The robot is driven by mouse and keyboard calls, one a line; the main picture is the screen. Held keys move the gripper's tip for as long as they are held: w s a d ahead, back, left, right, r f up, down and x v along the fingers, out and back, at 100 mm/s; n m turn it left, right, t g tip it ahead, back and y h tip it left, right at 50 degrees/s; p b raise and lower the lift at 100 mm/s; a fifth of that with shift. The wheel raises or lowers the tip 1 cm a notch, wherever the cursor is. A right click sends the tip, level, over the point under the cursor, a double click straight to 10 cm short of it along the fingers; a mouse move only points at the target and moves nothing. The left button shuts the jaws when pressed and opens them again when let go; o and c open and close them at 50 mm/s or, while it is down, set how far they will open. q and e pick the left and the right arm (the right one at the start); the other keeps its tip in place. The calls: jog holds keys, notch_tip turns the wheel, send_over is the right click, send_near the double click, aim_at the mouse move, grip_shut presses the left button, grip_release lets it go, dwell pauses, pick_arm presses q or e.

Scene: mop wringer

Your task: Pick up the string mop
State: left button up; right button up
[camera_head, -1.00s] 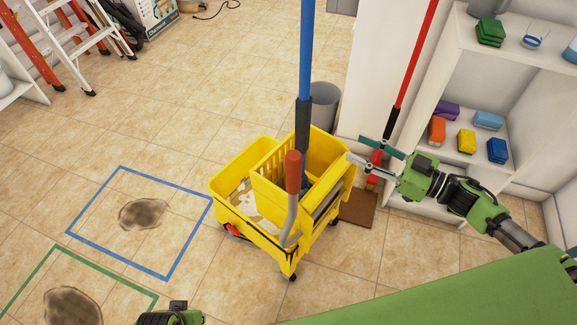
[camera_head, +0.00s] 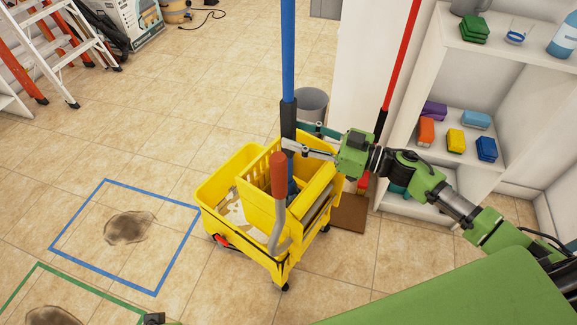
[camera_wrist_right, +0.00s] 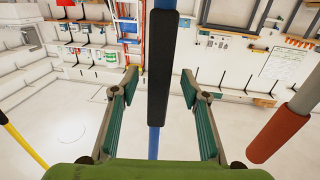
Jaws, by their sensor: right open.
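The mop's blue pole (camera_head: 288,50) with its black grip (camera_head: 288,118) stands upright in the yellow wringer bucket (camera_head: 222,190). Its lower end goes down into the bucket, and the mop head is mostly hidden. My right gripper (camera_head: 292,134) is open at the black grip, reaching in from the right. In the right wrist view, the black grip (camera_wrist_right: 160,45) stands between the two spread fingers of my right gripper (camera_wrist_right: 160,75), with a gap on each side. Of my left gripper only a dark bit (camera_head: 153,319) shows at the bottom edge; its jaws are hidden.
The wringer lever with a red-brown handle (camera_head: 278,174) rises in front of the pole; it also shows in the right wrist view (camera_wrist_right: 278,132). A red pole (camera_head: 402,55) leans near the white shelf (camera_head: 428,95). A grey bin (camera_head: 312,102) stands behind.

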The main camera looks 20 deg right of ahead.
aim_at(294, 99)
jog(key=shift+x, duration=1.5)
jog(key=shift+d, duration=0.1)
grip_shut()
pick_arm(q)
jog(key=shift+r, duration=0.6)
pick_arm(e)
jog(key=shift+r, duration=0.15)
